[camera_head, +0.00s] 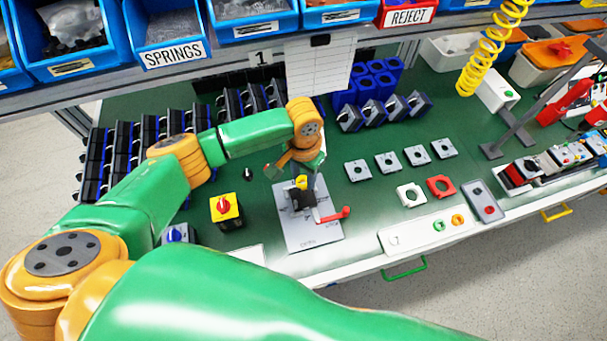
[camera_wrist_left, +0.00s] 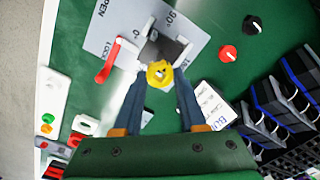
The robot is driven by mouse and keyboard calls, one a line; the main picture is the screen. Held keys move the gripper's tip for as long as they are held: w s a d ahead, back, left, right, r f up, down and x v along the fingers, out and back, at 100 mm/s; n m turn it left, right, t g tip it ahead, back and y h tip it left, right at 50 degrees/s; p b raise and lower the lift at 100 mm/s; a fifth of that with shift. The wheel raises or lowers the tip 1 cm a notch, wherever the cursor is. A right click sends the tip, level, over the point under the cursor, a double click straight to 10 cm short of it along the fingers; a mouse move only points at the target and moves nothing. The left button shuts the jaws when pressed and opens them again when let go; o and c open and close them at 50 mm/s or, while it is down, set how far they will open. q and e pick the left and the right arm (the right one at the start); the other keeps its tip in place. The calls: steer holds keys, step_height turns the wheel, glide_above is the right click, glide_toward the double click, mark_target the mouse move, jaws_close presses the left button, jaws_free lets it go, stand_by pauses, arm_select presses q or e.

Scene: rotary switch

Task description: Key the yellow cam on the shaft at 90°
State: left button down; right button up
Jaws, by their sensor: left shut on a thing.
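The yellow cam (camera_head: 301,182) is between the fingertips of my left gripper (camera_head: 303,185), over the fixture plate. It also shows in the left wrist view (camera_wrist_left: 160,73), with the two dark blue fingers closed on its sides and a hole at its middle. The grey plate (camera_head: 310,238) carries a dark clamp block and a red lever (camera_head: 332,215). In the wrist view the plate (camera_wrist_left: 190,14) bears angle marks including 90°, and LOCK and OPEN. The shaft is hidden beneath the cam, so I cannot tell whether the cam is seated. My right gripper is out of view.
A yellow box with a red knob (camera_head: 226,209) and a blue knob switch (camera_head: 178,234) stand left of the plate. Grey square plates (camera_head: 388,161) lie to the right. Black switch racks (camera_head: 95,165) and a white panel (camera_head: 318,70) stand behind. Green mat is bare between plate and grey squares.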

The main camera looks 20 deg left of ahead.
arm_select(q)
steer(key=shift+f, duration=0.2)
steer(key=shift+f+b, duration=0.65)
steer(key=shift+f, duration=0.35)
steer(key=shift+c, duration=2)
jaws_free()
steer(key=shift+r, duration=0.1)
